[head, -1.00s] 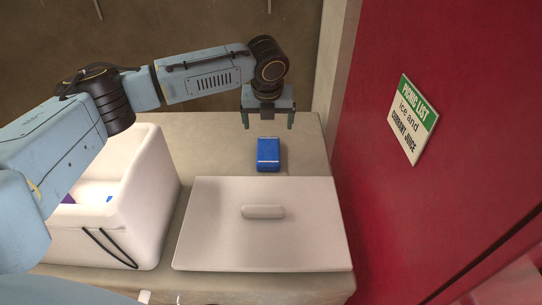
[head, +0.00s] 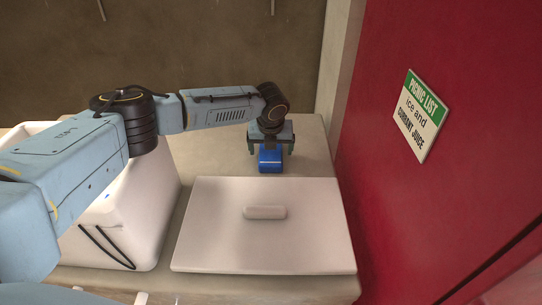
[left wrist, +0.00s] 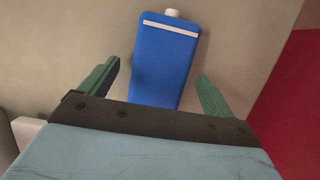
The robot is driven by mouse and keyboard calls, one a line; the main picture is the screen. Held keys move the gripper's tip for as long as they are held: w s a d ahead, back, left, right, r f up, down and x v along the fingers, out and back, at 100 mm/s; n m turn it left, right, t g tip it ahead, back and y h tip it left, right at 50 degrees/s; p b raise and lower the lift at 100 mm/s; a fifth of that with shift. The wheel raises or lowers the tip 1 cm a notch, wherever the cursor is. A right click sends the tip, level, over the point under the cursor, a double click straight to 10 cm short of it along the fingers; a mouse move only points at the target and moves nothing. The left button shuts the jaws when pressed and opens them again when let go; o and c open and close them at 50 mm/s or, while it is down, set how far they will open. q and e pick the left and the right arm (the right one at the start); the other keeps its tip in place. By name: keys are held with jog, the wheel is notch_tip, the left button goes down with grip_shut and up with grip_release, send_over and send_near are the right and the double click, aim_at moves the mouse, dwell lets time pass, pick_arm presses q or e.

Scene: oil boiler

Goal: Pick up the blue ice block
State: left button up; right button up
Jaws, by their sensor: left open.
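The blue ice block (head: 270,164) lies on the counter behind the white lid, partly covered by my gripper in the head view. In the left wrist view, the blue ice block (left wrist: 164,60) shows a white stripe and a white cap at its far end. My left gripper (head: 270,150) is above the block, pointing down. In the left wrist view, the green fingers of my left gripper (left wrist: 158,82) are open, one on each side of the block, with a gap to each side. My right gripper is not in view.
A white lid (head: 215,235) with a handle lies flat on the counter (head: 200,150) in front of the block. A white cooler box (head: 150,225) stands at the left. A red wall (head: 400,220) with a picnic list sign (head: 421,115) borders the right side.

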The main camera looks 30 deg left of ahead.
pick_arm(q)
jog(key=c, duration=1.2)
jog(key=shift+r, duration=0.1)
jog(key=shift+c, duration=0.3)
jog(key=shift+r, duration=0.1)
